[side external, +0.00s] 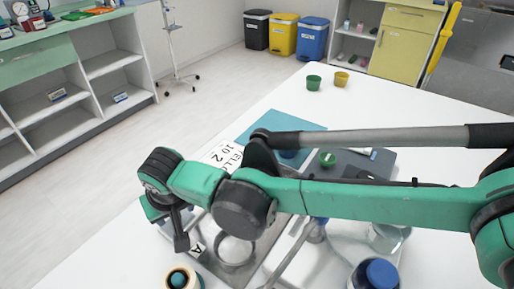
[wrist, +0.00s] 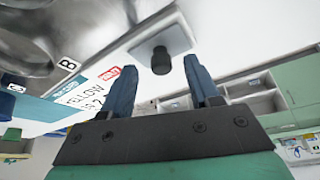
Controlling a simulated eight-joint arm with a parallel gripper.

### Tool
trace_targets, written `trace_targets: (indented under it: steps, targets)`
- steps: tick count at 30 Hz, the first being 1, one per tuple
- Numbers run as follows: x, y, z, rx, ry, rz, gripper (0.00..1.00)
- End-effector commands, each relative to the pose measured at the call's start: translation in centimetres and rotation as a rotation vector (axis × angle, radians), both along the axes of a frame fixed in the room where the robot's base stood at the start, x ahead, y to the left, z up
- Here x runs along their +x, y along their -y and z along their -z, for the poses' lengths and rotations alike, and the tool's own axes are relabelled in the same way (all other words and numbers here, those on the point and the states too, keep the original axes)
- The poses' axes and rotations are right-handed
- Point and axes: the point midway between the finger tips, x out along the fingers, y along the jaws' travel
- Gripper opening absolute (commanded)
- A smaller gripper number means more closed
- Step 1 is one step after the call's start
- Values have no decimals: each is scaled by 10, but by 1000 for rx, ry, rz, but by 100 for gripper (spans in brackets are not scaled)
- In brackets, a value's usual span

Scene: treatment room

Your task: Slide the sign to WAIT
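In the wrist view, a small grey square plate (wrist: 170,40) carries a dark round knob (wrist: 161,62); it looks like the sliding sign, but I can read no word on it. My gripper (wrist: 161,78) is open, with its two blue fingers on either side of the knob in the picture. The fingers look apart from the knob; the depth between them is hard to judge. A small red label (wrist: 109,74) lies left of the fingers, its word too blurred to read surely. In the side external view, my gripper (side external: 181,236) points down, and my arm hides the sign.
A metal tray (side external: 262,243) with round recesses stands beside my gripper. A lettered card (side external: 222,155) and a teal sheet (side external: 280,120) lie behind. A blue-capped bottle (side external: 381,273) and a round container (side external: 179,280) stand in front. Green (side external: 314,82) and yellow (side external: 341,79) cups stand far back.

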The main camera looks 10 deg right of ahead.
Motion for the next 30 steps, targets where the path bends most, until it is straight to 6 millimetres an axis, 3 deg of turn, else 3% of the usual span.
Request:
trace_targets:
  steps: [5,18,30]
  targets:
    - [-1,0,-3,0,-1,0,55]
    - [-19,8,-49,0,0,-1,55]
    - [-18,11,-54,1,1,3,55]
